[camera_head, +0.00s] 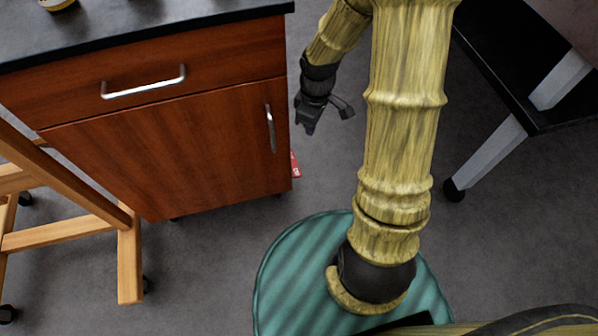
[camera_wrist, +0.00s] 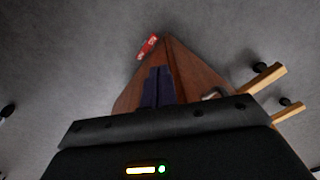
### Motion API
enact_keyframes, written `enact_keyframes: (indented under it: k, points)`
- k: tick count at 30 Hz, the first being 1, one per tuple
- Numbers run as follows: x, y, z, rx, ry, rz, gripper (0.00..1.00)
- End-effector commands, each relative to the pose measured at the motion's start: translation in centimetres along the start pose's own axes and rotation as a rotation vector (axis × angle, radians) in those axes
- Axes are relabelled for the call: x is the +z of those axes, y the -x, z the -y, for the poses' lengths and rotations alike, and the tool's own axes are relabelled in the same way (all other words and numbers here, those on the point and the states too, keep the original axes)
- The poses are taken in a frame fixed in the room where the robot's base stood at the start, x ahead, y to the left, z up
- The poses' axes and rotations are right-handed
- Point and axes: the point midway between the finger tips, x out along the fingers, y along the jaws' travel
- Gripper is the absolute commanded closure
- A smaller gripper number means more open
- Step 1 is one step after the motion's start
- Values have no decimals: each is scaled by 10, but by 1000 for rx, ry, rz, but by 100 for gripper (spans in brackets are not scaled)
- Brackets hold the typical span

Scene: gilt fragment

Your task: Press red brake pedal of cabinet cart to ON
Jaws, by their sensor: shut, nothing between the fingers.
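The cabinet cart (camera_head: 200,140) is a reddish-brown wooden cabinet with a black top, a drawer and a door. Its red brake pedal (camera_head: 295,165) sticks out low at its right side, close to the floor. In the wrist view the pedal (camera_wrist: 148,46) shows with white marking beside the cabinet (camera_wrist: 185,75). My gripper (camera_head: 308,128) points down to the right of the cabinet, above the pedal and apart from it. It also shows in the wrist view (camera_wrist: 158,75), its fingers together and empty. The pedal's exact tilt is too small to tell.
A wooden easel-like frame (camera_head: 128,250) on casters stands at the left front of the cabinet. A black-topped table (camera_head: 530,75) with a grey wheeled leg stands at the right.

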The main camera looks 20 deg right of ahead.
Motion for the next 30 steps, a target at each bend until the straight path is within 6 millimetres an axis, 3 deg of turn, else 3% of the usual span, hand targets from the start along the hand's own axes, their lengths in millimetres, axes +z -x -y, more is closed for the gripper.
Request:
enact_keyframes:
  k: [1, 9, 13, 18, 30]
  points:
    - [-2, -24, -7, -27, 62, -3, 100]
    - [-17, -117, -42, -132, 447, -94, 100]
    - [-23, -151, -55, -153, 600, -160, 100]
    - [-26, -167, -63, -156, 691, -202, 100]
    - [-26, -169, -63, -156, 696, -202, 100]
